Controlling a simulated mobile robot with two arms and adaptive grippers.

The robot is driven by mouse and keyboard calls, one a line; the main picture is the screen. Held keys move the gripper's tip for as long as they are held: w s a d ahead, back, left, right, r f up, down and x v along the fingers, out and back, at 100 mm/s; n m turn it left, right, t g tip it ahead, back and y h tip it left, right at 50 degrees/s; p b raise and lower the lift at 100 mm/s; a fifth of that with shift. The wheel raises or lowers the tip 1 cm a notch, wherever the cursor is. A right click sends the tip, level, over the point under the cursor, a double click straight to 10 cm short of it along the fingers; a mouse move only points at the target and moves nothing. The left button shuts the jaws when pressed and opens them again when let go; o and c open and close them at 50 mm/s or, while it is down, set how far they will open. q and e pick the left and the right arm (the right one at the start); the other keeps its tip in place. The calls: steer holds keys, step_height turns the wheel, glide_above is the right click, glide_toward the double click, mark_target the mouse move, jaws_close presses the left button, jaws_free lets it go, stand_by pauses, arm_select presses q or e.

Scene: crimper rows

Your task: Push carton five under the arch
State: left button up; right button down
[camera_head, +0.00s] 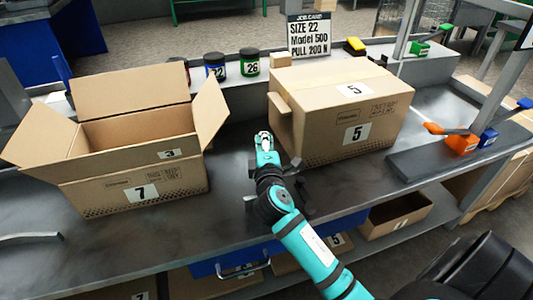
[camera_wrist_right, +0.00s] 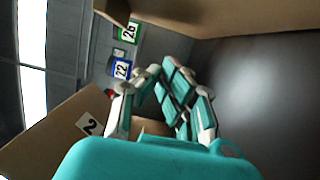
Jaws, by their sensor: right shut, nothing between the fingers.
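Carton five (camera_head: 335,125) is a closed brown box with "5" labels on its top and front. It stands upright on the grey bench, right of centre. A grey frame with an upright post (camera_head: 494,92), which looks like the arch, stands to its right; its top is partly cut off. The carton is outside it. My right gripper (camera_head: 264,139) is shut and empty, just left of the carton's front left edge; I cannot tell whether it touches. The fingers (camera_wrist_right: 160,95) show in the right wrist view, with a brown carton side (camera_wrist_right: 225,14) above. My left gripper is not in view.
An open carton (camera_head: 140,190) labelled 7 stands at the left with its flaps spread. Jars 22 (camera_head: 214,66) and 26 (camera_head: 249,62) and a job card (camera_head: 309,36) are behind. Orange (camera_head: 462,143) and blue (camera_head: 488,137) tools sit on a dark slab at the right.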

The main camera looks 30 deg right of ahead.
steer(key=shift+x, duration=1.05)
steer(key=d, duration=0.2)
steer(key=shift+s+d+f, duration=0.1)
steer(key=shift+s+d, duration=0.15)
steer(key=shift+s, duration=0.15)
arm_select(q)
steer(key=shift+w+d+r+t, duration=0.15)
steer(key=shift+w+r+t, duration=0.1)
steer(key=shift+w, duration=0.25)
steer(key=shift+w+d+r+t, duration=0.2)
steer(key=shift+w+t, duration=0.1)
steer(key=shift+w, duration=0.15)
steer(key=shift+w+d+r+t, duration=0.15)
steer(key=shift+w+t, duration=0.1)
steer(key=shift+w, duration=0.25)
arm_select(e)
steer(key=shift+s+d, duration=0.2)
steer(key=shift+d, duration=0.4)
